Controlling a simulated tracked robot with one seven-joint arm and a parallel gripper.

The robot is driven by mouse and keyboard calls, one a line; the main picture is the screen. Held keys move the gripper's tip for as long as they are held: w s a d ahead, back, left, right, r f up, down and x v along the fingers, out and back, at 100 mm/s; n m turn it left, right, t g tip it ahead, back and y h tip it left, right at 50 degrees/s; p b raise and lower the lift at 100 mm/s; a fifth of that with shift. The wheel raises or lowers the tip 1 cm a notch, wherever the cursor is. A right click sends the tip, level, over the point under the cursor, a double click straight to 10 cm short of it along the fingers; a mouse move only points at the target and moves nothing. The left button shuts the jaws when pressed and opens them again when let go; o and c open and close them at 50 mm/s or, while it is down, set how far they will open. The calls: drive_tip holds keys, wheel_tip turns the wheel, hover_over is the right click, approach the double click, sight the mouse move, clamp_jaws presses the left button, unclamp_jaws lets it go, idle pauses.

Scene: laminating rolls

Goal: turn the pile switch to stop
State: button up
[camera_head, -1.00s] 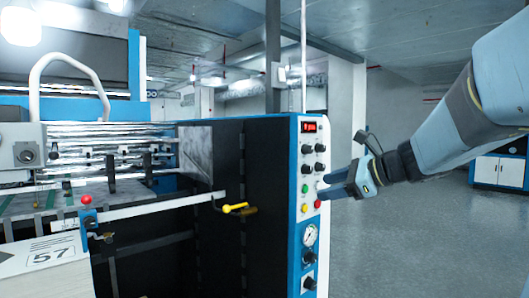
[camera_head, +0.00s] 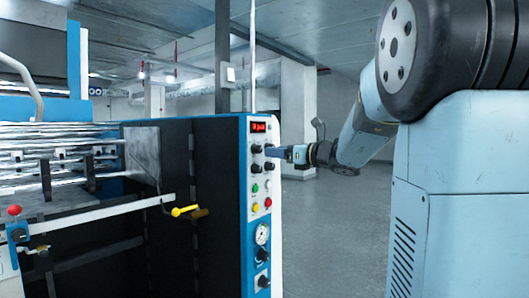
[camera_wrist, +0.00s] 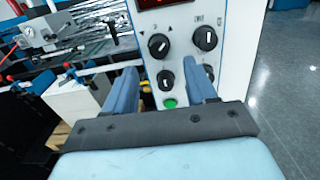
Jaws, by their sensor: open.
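The control panel (camera_head: 259,175) on the machine's end carries several black rotary knobs with white pointer marks. Labels are too small to read, so I cannot tell which knob is the pile switch. In the wrist view, an upper left knob (camera_wrist: 159,46) and an upper right knob (camera_wrist: 205,38) lie ahead. A lower left knob (camera_wrist: 166,80) shows between my fingers; a lower right knob (camera_wrist: 208,72) is partly hidden by the right finger. My gripper (camera_wrist: 160,68) is open and empty, its fingers pointing at the panel. In the head view my gripper (camera_head: 275,153) is beside the upper knobs; contact is unclear.
A green button (camera_head: 255,188), a yellow button (camera_head: 255,207) and a red button (camera_head: 268,202) sit below the knobs. A gauge (camera_head: 262,234) is lower. A yellow-handled lever (camera_head: 185,211) sticks out at left. Open floor (camera_head: 335,230) lies right of the machine.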

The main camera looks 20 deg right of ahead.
sight(261, 150)
drive_tip(key=shift+x, duration=3)
drive_tip(key=shift+c, duration=0.3)
